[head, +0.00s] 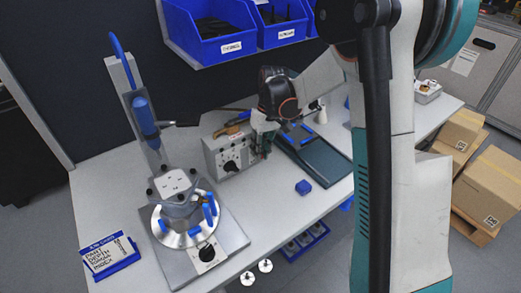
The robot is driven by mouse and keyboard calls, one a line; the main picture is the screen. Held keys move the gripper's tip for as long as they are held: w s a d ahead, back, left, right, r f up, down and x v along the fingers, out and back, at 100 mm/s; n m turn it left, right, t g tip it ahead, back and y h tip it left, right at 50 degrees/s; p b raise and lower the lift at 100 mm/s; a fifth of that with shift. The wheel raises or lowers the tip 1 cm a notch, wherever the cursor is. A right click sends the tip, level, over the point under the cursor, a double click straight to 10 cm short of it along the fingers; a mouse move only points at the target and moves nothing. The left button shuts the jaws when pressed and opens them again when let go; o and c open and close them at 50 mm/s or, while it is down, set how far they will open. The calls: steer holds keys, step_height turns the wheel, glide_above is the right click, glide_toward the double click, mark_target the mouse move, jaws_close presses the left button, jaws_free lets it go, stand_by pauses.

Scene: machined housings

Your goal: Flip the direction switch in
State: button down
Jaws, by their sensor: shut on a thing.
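A grey control box (212,157) stands on the bench in the middle of the head view. Its front carries a black round dial and small marks. My gripper (263,143) reaches down from the upper right and is at the right end of this box. Its fingers are shut at the box's front right corner, on what appears to be the direction switch. The switch itself is hidden behind the fingers, so its position cannot be told.
A drill-press-like fixture (150,125) with a blue handle and round clamp plate stands left. Blue bins (212,30) hang behind. A sign (108,253) stands front left.

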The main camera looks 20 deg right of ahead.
steer(key=c, duration=1.7)
jaws_free()
steer(key=r, duration=0.4)
steer(key=d+r, duration=0.1)
steer(key=r, duration=0.3)
steer(key=d+r, duration=0.1)
steer(key=r, duration=0.2)
steer(key=shift+w+r, duration=0.35)
steer(key=shift+r, duration=0.05)
steer(key=s+a+r+m+t+h, duration=0.15)
steer(key=s+r+t, duration=0.4)
steer(key=s, duration=1.25)
steer(key=s+m+t, duration=0.1)
steer(key=s, duration=0.3)
steer(key=s+f+t, duration=0.1)
steer(key=s, duration=0.3)
steer(key=shift+a+h, duration=0.2)
steer(key=shift+h, duration=0.05)
